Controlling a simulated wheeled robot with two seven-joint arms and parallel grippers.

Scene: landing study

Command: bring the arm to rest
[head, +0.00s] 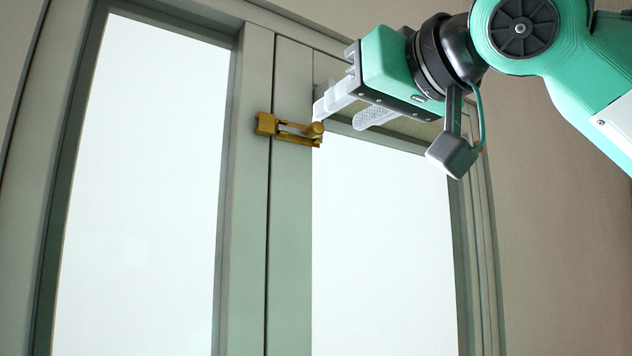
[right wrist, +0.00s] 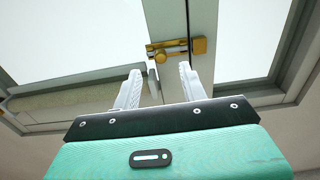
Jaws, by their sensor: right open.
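My right arm (head: 590,75) comes in from the upper right in the head view. Its right gripper (head: 345,112) is open, with the two pale fingers apart and nothing visible between them. A brass latch (head: 290,129) sits across the seam of two window sashes, just left of the near finger in the head view. In the right wrist view the latch (right wrist: 176,48) lies beyond the fingertips (right wrist: 160,73). Whether a finger touches its knob cannot be told. My left gripper is not in view.
A grey-green window frame (head: 233,180) holds a left pane (head: 140,190) and a right pane (head: 380,240), both bright white. A plain beige wall (head: 560,260) stands to the right. The space below the gripper in front of the right pane looks clear.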

